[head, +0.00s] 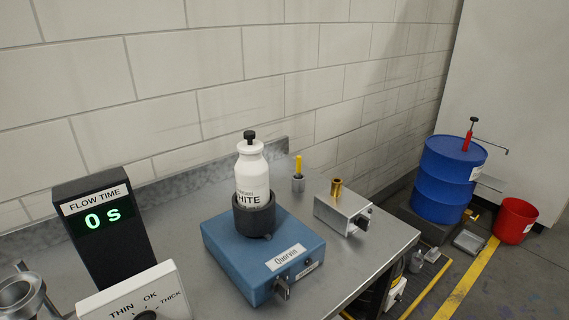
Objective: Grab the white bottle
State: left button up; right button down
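The white bottle (250,171) has a black cap and dark lettering on its side. It stands upright in a black round holder (256,217) on top of a blue box-shaped machine (239,262) labelled "Quorvin". The holder hides the bottle's lower part. The machine sits on the grey metal table. Neither of my grippers shows in the head view.
A "FLOW TIME" display (103,226) reading 0 s and a THIN/OK/THICK dial box (137,295) stand at left. A small metal box (344,213) and a yellow-handled tool (298,173) are right of the bottle. A wall is behind.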

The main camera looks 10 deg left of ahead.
aim_at(251, 172)
jog(key=u, duration=0.55)
jog(key=k+l+u, duration=0.1)
jog(key=l+u, duration=0.25)
jog(key=k+l+u, duration=0.2)
jog(key=l+u, duration=0.2)
jog(key=k+l+u, duration=0.2)
jog(key=u, duration=0.15)
jog(key=l, duration=0.3)
jog(key=i+j, duration=0.15)
jog(key=i, duration=0.2)
